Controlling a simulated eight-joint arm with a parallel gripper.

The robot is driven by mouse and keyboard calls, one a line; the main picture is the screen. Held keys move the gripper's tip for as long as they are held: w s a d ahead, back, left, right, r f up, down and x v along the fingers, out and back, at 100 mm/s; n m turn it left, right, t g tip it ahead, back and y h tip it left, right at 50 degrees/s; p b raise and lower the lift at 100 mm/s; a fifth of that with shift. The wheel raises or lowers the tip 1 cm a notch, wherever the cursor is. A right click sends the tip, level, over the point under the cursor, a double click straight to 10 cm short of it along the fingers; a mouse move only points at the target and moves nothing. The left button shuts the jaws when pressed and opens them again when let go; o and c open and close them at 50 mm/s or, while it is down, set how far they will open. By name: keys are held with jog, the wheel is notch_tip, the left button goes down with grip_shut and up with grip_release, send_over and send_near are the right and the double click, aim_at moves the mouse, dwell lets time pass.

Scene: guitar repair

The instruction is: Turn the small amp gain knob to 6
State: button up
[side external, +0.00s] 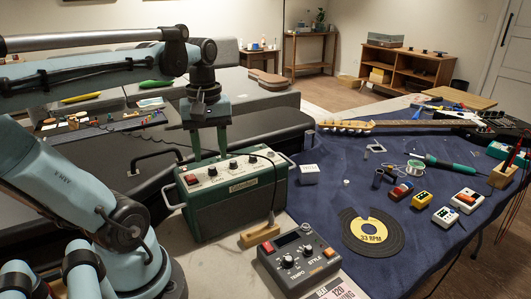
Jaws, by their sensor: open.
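The small amp (206,222) is a dark green box with a pale front panel, standing upright on the table left of the blue mat. Several small black knobs (233,165) line its panel, with a reddish part at the left end. The labels and pointer marks are too small to read, so I cannot tell which is the gain knob or where it points. My gripper (209,157) points down over the left part of the amp, its two fingers apart, one on each side of the left knobs. Contact with a knob cannot be made out.
A grey tempo pedal (298,262) and a wooden block with a brush (260,233) stand close in front of the amp. The blue mat (320,225) holds a record-shaped disc (372,232), small coloured pedals (421,200) and a guitar (410,124). A black case (262,128) lies behind.

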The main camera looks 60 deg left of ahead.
aim_at(212, 168)
jog(key=shift+f, duration=1.7)
grip_shut()
